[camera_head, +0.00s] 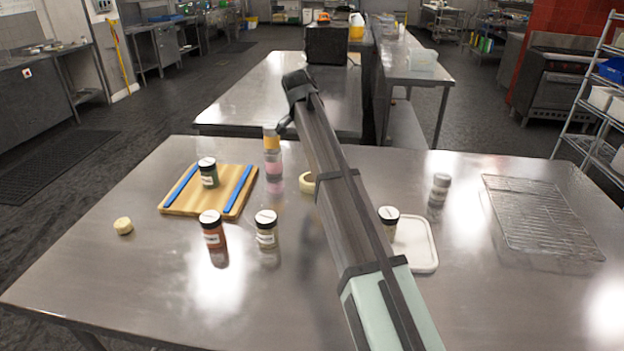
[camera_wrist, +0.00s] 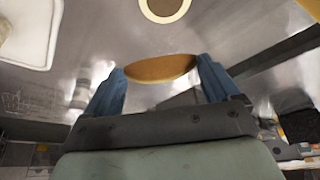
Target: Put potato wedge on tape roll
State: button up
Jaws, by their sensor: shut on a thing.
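The potato wedge (camera_wrist: 158,69) is orange-brown and held between the two blue fingers of my gripper (camera_wrist: 160,75) in the wrist view. The tape roll is a cream ring (camera_wrist: 144,9) at the top edge of the wrist view, apart from the wedge and partly cut off. In the head view the tape roll (camera_head: 306,183) lies on the steel table, partly hidden by my arm. My fingers and the wedge cannot be clearly made out in the head view.
A wooden board (camera_head: 190,207) with blue strips carries a jar (camera_head: 208,173). Jars (camera_head: 212,230) (camera_head: 266,230) stand in front, and a tall bottle (camera_head: 272,160) near the tape roll. A white board (camera_head: 420,250) and wire rack (camera_head: 540,215) lie right. A yellow piece (camera_head: 123,226) lies left.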

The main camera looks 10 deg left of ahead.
jog(key=n, duration=0.2)
jog(key=n+t+y, duration=0.1)
jog(key=n+y, duration=0.2)
jog(key=n, duration=0.3)
send_near(311, 181)
jog(key=shift+w+r+x, duration=0.1)
jog(key=shift+w+x, duration=0.15)
jog(key=shift+x, duration=0.85)
jog(key=shift+w+r+x, duration=0.1)
jog(key=shift+w+x, duration=0.15)
jog(key=shift+x, duration=0.85)
jog(key=shift+w+r+x, duration=0.1)
jog(key=shift+w+x, duration=0.15)
jog(key=shift+x, duration=0.85)
jog(key=shift+f, duration=0.2)
jog(key=o, duration=0.8)
jog(key=shift+c, duration=0.2)
jog(key=shift+r, duration=0.1)
jog(key=v, duration=1.2)
